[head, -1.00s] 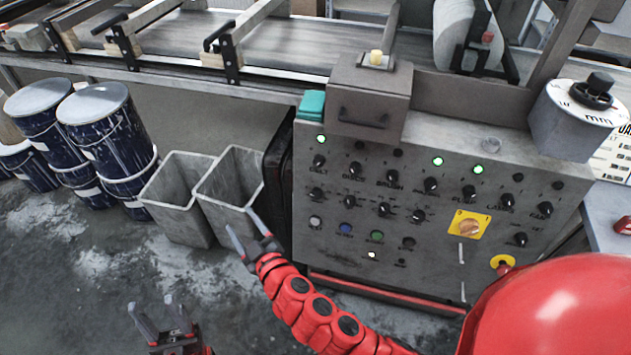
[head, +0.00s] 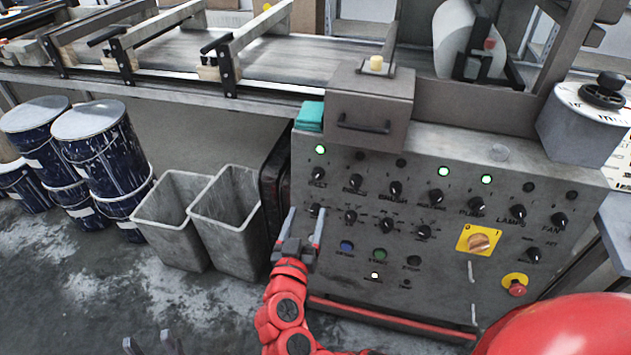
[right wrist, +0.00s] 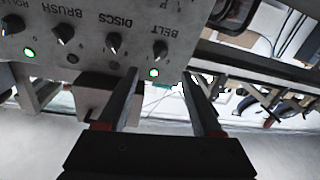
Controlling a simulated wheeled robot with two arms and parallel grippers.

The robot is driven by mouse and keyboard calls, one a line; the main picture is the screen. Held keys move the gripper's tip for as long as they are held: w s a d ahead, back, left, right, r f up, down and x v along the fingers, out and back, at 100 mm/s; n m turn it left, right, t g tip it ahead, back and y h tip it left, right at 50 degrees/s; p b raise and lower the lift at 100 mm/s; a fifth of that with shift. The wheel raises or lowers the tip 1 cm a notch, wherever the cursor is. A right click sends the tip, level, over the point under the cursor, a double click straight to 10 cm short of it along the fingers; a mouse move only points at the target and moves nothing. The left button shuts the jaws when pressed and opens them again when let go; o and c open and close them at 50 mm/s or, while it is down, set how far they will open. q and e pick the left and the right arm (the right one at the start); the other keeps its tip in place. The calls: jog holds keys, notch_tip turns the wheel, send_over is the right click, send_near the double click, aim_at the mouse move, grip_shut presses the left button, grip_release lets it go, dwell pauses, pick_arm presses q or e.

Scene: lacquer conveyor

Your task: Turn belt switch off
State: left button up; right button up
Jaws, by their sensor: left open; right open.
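The belt switch (head: 318,173) is a black rotary knob at the upper left of the grey control panel (head: 455,275), labelled BELT, with a lit green lamp (head: 320,149) above it. My right gripper (head: 304,222) is open and empty in front of the panel's left edge, below the switch in the head view. In the right wrist view the panel appears upside down. The belt switch (right wrist: 160,50) and its lit lamp (right wrist: 154,73) lie between and beyond the open fingers (right wrist: 160,88), apart from them. My left gripper (head: 152,344) is open and empty at the bottom edge, partly cut off.
Several other knobs surround the switch, including the discs knob (head: 355,182). A yellow-plated switch (head: 479,241) and red button (head: 517,288) are lower right. A drawer box (head: 368,108) juts out above. Grey bins (head: 228,222) and blue drums (head: 97,148) stand left.

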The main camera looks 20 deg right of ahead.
aim_at(317, 175)
jog(key=p+x, duration=0.1)
jog(key=x, duration=1)
jog(key=shift+w, duration=0.2)
grip_shut()
